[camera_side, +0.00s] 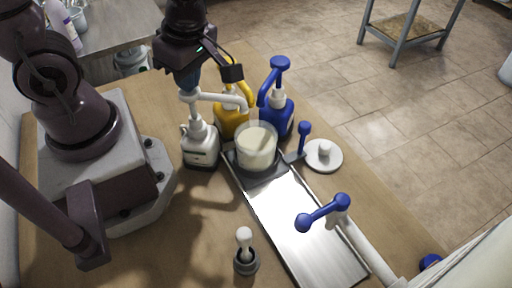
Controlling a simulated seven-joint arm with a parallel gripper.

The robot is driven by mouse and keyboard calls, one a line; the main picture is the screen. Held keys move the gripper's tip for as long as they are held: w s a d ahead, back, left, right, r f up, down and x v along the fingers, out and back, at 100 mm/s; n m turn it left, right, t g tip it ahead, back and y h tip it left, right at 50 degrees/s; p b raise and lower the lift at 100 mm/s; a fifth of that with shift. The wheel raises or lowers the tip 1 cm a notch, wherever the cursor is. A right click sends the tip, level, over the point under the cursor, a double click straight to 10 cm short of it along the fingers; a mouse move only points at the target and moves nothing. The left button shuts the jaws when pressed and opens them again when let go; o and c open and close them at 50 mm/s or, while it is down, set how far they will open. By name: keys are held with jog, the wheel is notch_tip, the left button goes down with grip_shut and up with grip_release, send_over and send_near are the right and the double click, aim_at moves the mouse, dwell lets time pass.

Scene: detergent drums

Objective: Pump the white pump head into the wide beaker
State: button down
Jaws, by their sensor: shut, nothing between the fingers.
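The white pump head (189,97) sits on a white drum (201,146) that stands left of the wide beaker. Its white spout reaches right, with the tip over the beaker. The wide beaker (257,147) is clear, holds a cream-coloured liquid and stands on a dark base (262,177) at the far end of a metal tray. My gripper (188,88) is shut and empty, pointing down directly on or just above the top of the white pump head. I cannot tell whether they touch.
A yellow drum (232,122) and a blue drum (278,113) with pumps stand behind the beaker. A blue lever (303,142) and white lid (323,155) are right. A small dark holder (246,262) stands in front.

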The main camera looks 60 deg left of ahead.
dwell(0.5)
jog(key=shift+v, duration=0.9)
jog(key=shift+s+a+f, duration=0.1)
jog(key=shift+a+f, duration=0.05)
jog(key=shift+f, duration=0.25)
jog(key=shift+f, duration=0.6)
jog(key=shift+r, duration=0.1)
jog(key=shift+v, duration=0.9)
jog(key=shift+s+a, duration=0.1)
jog(key=shift+a, duration=0.05)
jog(key=a+v, duration=0.1)
jog(key=v, duration=0.5)
jog(key=shift+s, duration=0.3)
jog(key=shift+r, duration=0.1)
